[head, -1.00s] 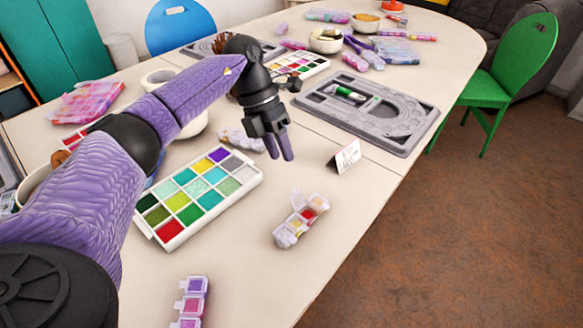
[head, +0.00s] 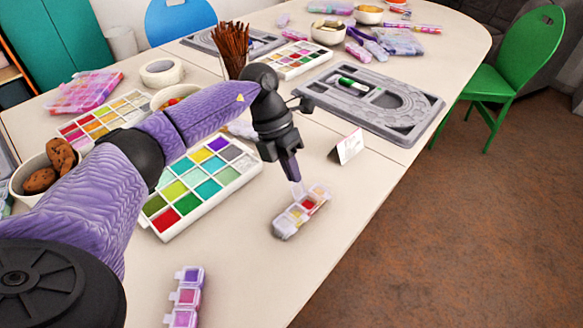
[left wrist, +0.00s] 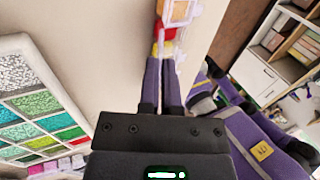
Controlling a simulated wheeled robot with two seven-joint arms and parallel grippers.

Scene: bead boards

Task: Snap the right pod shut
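The pod strip (head: 287,223) lies on the table right of the big palette, a short row of clear lidded pods with yellow, red and pale beads. One clear lid (head: 298,189) stands raised on its far side; which pod it belongs to is hard to tell. My left gripper (head: 291,172) points down, its fingertips close behind this lid; I cannot tell whether they touch. In the left wrist view its fingers (left wrist: 161,62) lie side by side, shut with nothing seen between them, and the strip (left wrist: 180,12) shows past their tips. My right gripper is not in view.
A white palette (head: 205,213) of coloured beads lies left of the strip. Another pod strip (head: 186,298) is at the front. A folded card (head: 347,147) and a grey tray (head: 400,135) stand behind. The table edge is close on the right.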

